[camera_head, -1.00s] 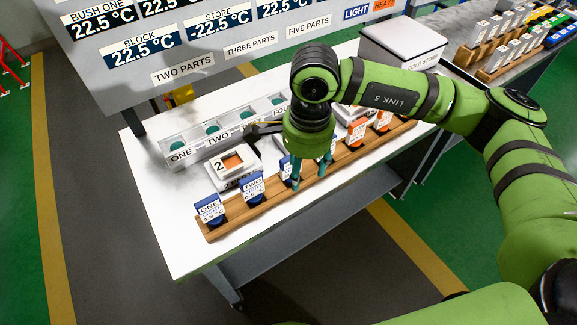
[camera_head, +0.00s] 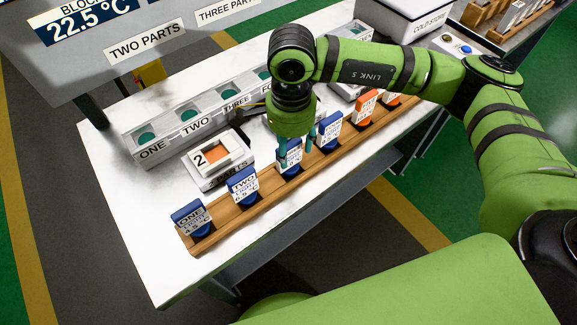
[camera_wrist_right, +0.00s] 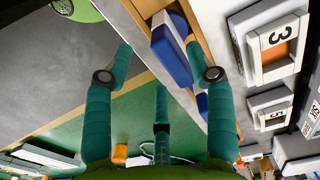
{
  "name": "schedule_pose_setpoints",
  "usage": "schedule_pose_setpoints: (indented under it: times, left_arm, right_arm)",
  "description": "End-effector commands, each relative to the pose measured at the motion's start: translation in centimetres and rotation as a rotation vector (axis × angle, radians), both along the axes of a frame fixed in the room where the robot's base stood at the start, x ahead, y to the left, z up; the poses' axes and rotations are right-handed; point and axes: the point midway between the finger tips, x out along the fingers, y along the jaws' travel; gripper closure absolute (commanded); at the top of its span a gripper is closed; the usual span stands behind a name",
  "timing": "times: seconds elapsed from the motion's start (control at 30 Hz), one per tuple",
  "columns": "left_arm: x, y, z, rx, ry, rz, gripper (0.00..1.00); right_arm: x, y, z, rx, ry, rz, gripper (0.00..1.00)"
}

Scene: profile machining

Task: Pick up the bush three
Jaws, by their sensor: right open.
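The bush labelled three is a blue piece with a white label (camera_head: 289,160), third from the left in the wooden rack (camera_head: 253,213). My right gripper (camera_head: 297,150) points down at it from above. Its teal fingers are apart, one in front of the label and one toward its right side; whether they touch it is unclear. In the right wrist view, the open fingers of the right gripper (camera_wrist_right: 160,65) show with a blue piece (camera_wrist_right: 170,55) between them, nearer the right finger. My left gripper is out of view.
Blue bushes one (camera_head: 191,218) and two (camera_head: 243,186) stand to the left, another blue bush (camera_head: 329,132) just to the right, then orange ones (camera_head: 365,107). A box marked 2 (camera_head: 212,157) and a numbered socket block (camera_head: 185,125) lie behind. The left tabletop is clear.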

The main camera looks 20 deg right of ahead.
Motion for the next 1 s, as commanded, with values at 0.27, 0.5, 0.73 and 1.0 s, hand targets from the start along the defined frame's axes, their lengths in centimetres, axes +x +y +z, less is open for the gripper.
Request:
schedule_pose_setpoints:
  times: [0.27, 0.5, 0.73, 1.0]
  left_arm:
    - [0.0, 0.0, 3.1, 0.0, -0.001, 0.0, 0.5]
    - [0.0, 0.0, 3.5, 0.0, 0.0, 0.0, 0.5]
    - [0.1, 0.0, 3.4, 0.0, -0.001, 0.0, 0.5]
    - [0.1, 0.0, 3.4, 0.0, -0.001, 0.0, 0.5]
  right_arm:
    - [0.8, -0.3, -3.1, -0.002, 0.005, -0.003, 0.44]
    - [0.9, -0.2, -5.6, 0.0, -0.001, -0.001, 0.44]
    - [0.9, -0.3, -5.7, 0.0, -0.001, 0.0, 0.6]
    - [1.0, -0.2, -5.6, 0.001, -0.002, -0.001, 1.0]
